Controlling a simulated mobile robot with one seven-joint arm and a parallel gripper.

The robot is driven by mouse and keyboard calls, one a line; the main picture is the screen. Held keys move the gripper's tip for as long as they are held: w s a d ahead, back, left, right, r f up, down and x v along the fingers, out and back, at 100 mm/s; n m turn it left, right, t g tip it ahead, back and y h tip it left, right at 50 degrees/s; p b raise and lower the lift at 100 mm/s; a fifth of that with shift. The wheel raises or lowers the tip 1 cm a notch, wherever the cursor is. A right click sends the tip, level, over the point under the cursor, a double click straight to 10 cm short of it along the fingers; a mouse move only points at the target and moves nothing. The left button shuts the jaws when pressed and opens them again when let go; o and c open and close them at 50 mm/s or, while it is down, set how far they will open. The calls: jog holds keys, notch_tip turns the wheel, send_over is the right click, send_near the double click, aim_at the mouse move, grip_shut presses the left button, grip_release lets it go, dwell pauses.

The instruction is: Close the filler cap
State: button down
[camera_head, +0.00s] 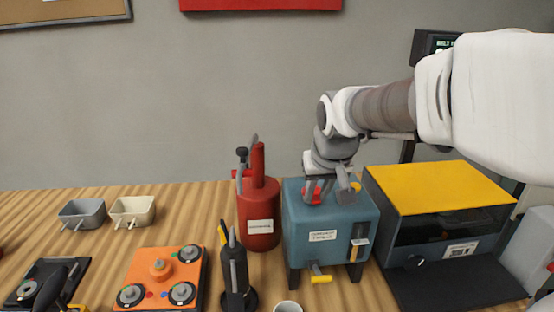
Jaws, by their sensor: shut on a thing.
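A blue box-shaped tank (308,218) on dark legs stands on the wooden bench, right of the picture's middle. It has a white label, a sight gauge (359,249) and a yellow-handled tap (320,278) low on its front. A red cap (312,193), which I take as the filler cap, is at the top of the tank. My gripper (319,186) reaches down from the upper right and is shut on the red cap. The fingers partly hide the cap, and I cannot tell whether it is seated or raised.
A red canister (259,215) stands close left of the tank. A yellow-topped machine (440,187) stands close to its right. A dark upright tool (235,268) and a pale cup (288,307) are in front. An orange plate (160,272) and two small trays are farther left.

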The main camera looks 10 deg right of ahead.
jog(key=shift+s+f+t+b, duration=0.1)
jog(key=shift+f+t+b, duration=0.25)
jog(key=shift+b, duration=0.25)
jog(key=shift+r, duration=0.1)
jog(key=c, duration=0.7)
grip_release()
jog(key=p+v, duration=0.2)
jog(key=v, duration=1.5)
jog(key=shift+s+r, duration=0.15)
jog(key=shift+s, duration=0.1)
jog(key=s+f, duration=0.3)
jog(key=f, duration=0.1)
jog(key=s+f, duration=0.4)
jog(key=f, duration=0.1)
jog(key=s+f, duration=0.4)
jog(key=f, duration=0.1)
jog(key=shift+s, duration=0.2)
